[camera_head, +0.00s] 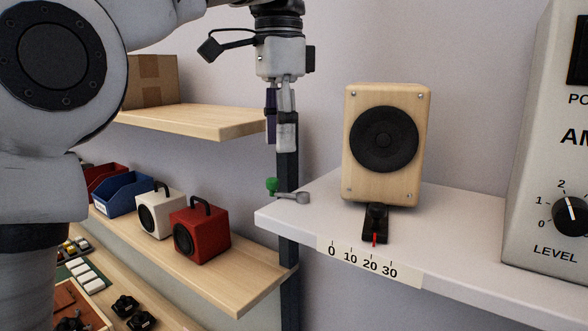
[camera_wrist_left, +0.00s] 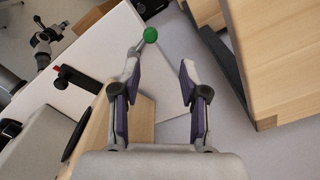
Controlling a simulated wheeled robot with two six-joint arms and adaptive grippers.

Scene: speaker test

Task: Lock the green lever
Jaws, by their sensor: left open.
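The green lever (camera_head: 272,185) has a green ball knob and a grey arm. Its grey pivot (camera_head: 302,197) sits at the left end of the white shelf, and the knob points left past the shelf edge. My left gripper (camera_head: 281,148) hangs above the knob with its fingers pointing down, apart from the lever. In the left wrist view the green knob (camera_wrist_left: 150,34) lies beyond the open fingers, nearer the left finger. The gap between the fingertips (camera_wrist_left: 162,62) is empty. My right gripper does not show clearly in either view.
A wooden speaker (camera_head: 386,145) stands on the white shelf (camera_head: 460,215), behind a black slider with a red pointer (camera_head: 374,239) over a scale. An amplifier (camera_head: 550,150) stands at the right. Wooden shelves (camera_head: 190,122) with small speakers and bins are at the left.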

